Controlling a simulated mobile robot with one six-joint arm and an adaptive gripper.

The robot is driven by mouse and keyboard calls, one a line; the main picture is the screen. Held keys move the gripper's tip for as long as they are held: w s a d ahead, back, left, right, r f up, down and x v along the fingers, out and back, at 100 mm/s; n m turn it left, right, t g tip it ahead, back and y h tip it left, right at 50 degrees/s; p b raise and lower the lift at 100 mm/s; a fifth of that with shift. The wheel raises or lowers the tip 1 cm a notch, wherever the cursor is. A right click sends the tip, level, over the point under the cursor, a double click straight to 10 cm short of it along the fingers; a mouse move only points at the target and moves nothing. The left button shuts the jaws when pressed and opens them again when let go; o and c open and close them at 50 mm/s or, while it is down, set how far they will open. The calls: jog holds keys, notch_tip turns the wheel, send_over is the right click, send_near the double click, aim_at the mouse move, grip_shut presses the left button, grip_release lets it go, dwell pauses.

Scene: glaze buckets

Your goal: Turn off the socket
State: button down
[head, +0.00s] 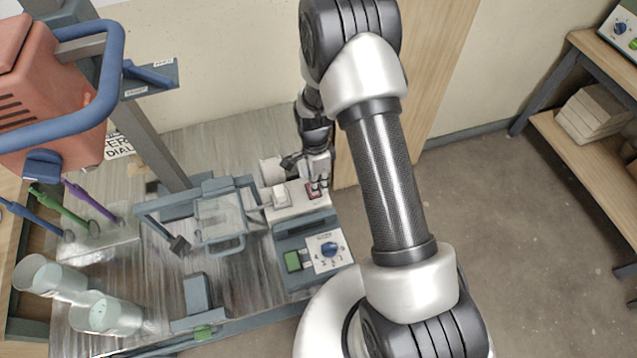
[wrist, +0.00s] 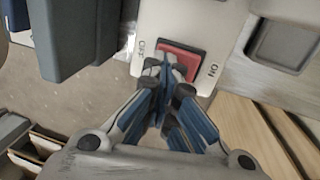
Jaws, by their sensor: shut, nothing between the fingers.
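The socket (head: 291,204) is a pale panel at the back right of the bench, with a red rocker switch (head: 314,190) on it. In the wrist view the red switch (wrist: 183,62) sits between the printed words OFF on its left and ON on its right. My gripper (head: 318,186) is shut and empty, with its fingers at the switch. In the wrist view my gripper's fingertips (wrist: 167,66) overlap the OFF side of the switch. I cannot tell whether they touch it or which way the rocker is tilted.
A control box with a blue knob (head: 330,249) and a green button (head: 292,261) stands in front of the socket. A clear guard (head: 219,218) stands to the left. Cloudy cups (head: 110,315) and an orange machine head (head: 48,95) are further left.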

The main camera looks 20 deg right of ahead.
jog(key=shift+w, duration=0.85)
jog(key=shift+r, duration=0.15)
jog(key=shift+d+r, duration=0.1)
jog(key=shift+r, duration=0.2)
notch_tip(320, 180, up, 13)
jog(key=w+p, duration=0.2)
jog(key=p, duration=0.3)
jog(key=shift+w, duration=0.15)
